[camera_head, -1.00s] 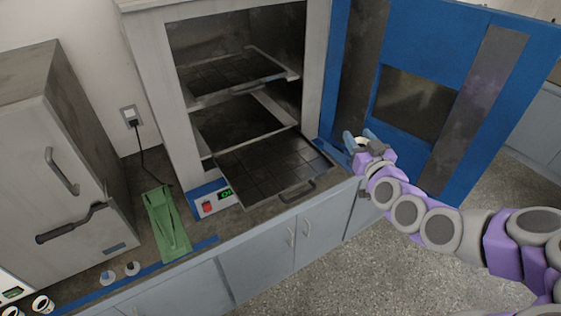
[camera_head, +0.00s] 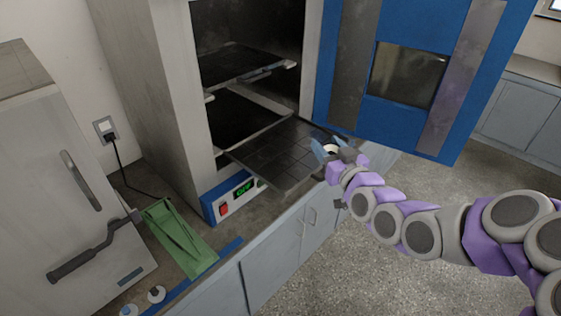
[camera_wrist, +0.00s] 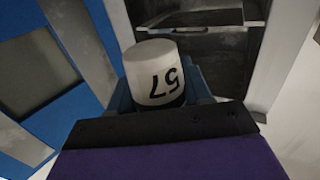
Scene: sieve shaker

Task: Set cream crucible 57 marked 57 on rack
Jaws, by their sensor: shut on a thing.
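The cream crucible (camera_wrist: 154,72) marked 57 shows large in the wrist view, its number upside down in the picture. My gripper (camera_head: 327,148) is shut on it, with blue fingers on either side. In the head view only a small pale part of the crucible (camera_head: 330,149) shows between the fingers. The lower rack (camera_head: 281,151) is a dark gridded shelf pulled out of the oven. My gripper is at the right edge of this rack in the head view. I cannot tell its height above it.
An upper rack (camera_head: 232,66) sits inside the open oven (camera_head: 160,85). The blue oven door (camera_head: 410,30) stands open behind my gripper. A green holder (camera_head: 180,236), a grey box furnace (camera_head: 62,190) with a handle, and two small pale pieces (camera_head: 156,294) are at the left.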

